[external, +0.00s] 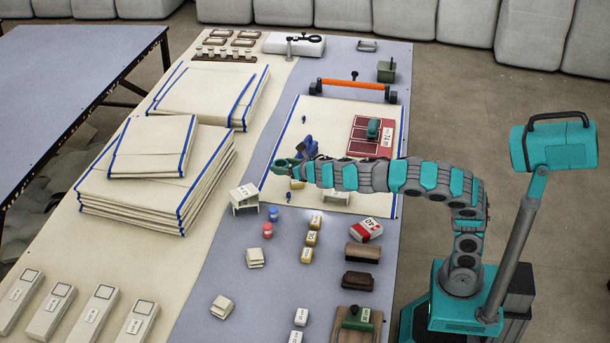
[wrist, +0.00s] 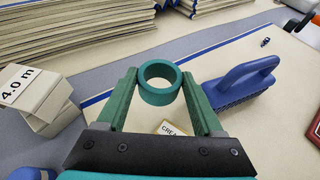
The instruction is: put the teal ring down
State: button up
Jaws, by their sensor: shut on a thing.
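The teal ring (wrist: 160,99) is between the green fingertips of my gripper (wrist: 159,84) in the wrist view, with its round opening showing. My gripper is shut on it. In the external view my gripper (external: 280,165) is by the left edge of the blue-edged cream cloth (external: 335,112); the ring is too small there to make out clearly. The ring appears over the cloth's blue border and the grey-blue table; its height above them is hard to tell.
A blue brush (wrist: 245,82) lies on the cloth close to the right finger. A white block marked 4.0 m (wrist: 35,95) stands left. A small label block (wrist: 173,128) is partly hidden below my gripper. Folded cloth stacks (external: 155,190) lie left. Bare table (external: 225,250) shows nearer.

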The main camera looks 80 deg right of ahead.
send_over(262, 180)
jog(key=shift+f, duration=0.35)
jog(key=shift+w+f, duration=0.1)
jog(key=shift+f, duration=1.7)
jog(key=shift+d+f, duration=0.1)
jog(key=shift+f, duration=0.25)
jog(key=o, duration=1.3)
jog(key=shift+r, duration=0.1)
